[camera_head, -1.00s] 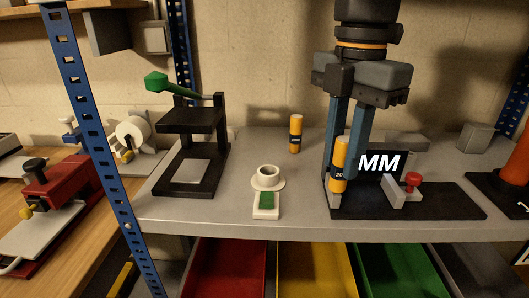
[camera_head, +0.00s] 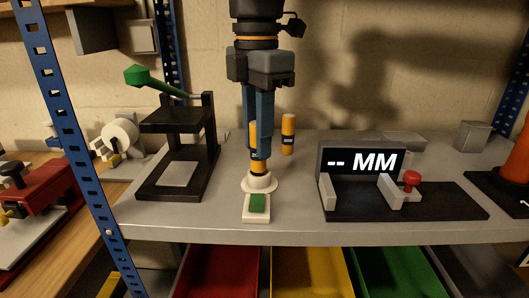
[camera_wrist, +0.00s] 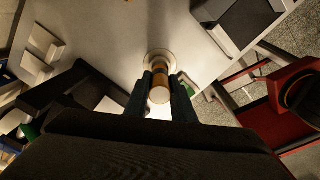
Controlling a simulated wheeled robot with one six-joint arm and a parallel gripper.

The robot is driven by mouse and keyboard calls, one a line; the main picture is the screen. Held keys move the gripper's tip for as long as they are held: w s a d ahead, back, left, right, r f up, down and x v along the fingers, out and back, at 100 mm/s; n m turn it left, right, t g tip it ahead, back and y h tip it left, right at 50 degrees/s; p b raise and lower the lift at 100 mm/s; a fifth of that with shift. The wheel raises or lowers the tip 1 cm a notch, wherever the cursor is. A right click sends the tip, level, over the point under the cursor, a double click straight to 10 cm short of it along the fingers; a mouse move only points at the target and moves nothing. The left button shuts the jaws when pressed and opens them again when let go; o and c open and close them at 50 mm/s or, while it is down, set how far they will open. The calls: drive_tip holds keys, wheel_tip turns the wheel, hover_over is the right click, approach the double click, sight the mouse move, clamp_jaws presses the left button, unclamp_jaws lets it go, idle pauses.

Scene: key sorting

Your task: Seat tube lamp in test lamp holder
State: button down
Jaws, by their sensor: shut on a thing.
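The tube lamp (camera_head: 258,167) is a yellow-orange cylinder with a dark label, standing upright in my gripper (camera_head: 258,155). My gripper is shut on it, and its fingers hide much of the tube. The test lamp holder (camera_head: 260,188) is a white round socket with a flange, with a white base and green patch in front. The lamp's lower end is at the holder's mouth; I cannot tell how deep it sits. In the wrist view the lamp (camera_wrist: 160,94) is between the fingertips, in line with the holder's pale ring (camera_wrist: 151,55).
A second yellow tube (camera_head: 288,134) stands close behind, right of my gripper. A black press with a green lever (camera_head: 178,147) is at left. The measuring gauge (camera_head: 361,162) with an "-- MM" display is at right. Coloured bins (camera_head: 307,272) lie below the grey shelf's front edge.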

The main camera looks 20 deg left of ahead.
drive_tip(key=shift+f+b, duration=1.05)
drive_tip(key=shift+f, duration=0.2)
drive_tip(key=shift+f, duration=0.1)
drive_tip(key=c, duration=1.5)
unclamp_jaws()
wheel_tip(320, 180, up, 8)
drive_tip(key=shift+f+p, duration=0.1)
drive_tip(key=shift+p, duration=0.5)
